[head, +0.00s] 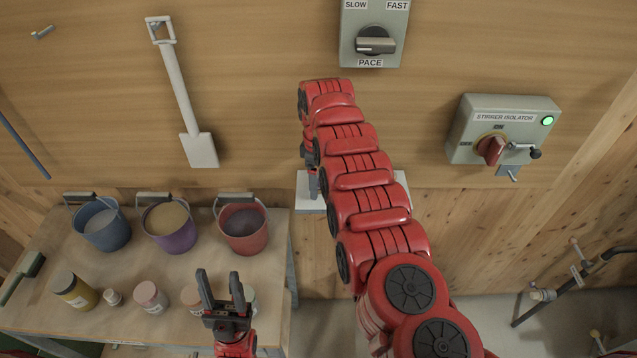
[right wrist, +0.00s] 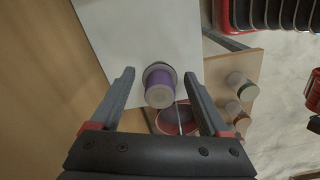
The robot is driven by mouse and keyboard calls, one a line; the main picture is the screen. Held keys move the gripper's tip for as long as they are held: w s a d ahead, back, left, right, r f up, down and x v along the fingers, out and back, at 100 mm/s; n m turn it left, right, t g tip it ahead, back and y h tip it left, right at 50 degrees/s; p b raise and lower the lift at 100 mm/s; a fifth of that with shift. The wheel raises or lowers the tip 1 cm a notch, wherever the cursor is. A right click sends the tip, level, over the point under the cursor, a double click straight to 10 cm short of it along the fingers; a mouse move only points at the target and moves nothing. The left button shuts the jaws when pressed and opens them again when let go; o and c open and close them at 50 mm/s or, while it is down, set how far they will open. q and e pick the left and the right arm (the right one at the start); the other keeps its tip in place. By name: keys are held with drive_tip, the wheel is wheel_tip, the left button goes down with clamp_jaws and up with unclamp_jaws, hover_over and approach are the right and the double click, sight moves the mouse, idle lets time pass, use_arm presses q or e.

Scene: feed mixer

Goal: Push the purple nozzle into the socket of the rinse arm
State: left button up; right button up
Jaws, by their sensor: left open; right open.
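In the head view my right arm hides the nozzle and most of my right gripper (head: 309,178), which is at the white shelf (head: 307,203). A pipe assembly (head: 575,282) at the lower right, with a pale fitting at its left, looks like the rinse arm; its socket is unclear. My left gripper (head: 226,294) is open and empty.
A table (head: 105,272) at left holds a blue bucket (head: 103,226), a purple bucket (head: 170,228), a red bucket (head: 243,226) and several jars. A stirrer isolator box (head: 502,130) and a pace dial box (head: 374,35) are on the wall. Floor shows between table and pipes.

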drive_tip(key=r+b, duration=0.4)
drive_tip(key=shift+s+a+b, duration=0.1)
drive_tip(key=shift+s+b, duration=0.1)
drive_tip(key=shift+b, duration=0.15)
wheel_tip(320, 180, up, 3)
drive_tip(key=shift+f, duration=0.2)
wheel_tip(320, 180, up, 10)
drive_tip(key=p, duration=1)
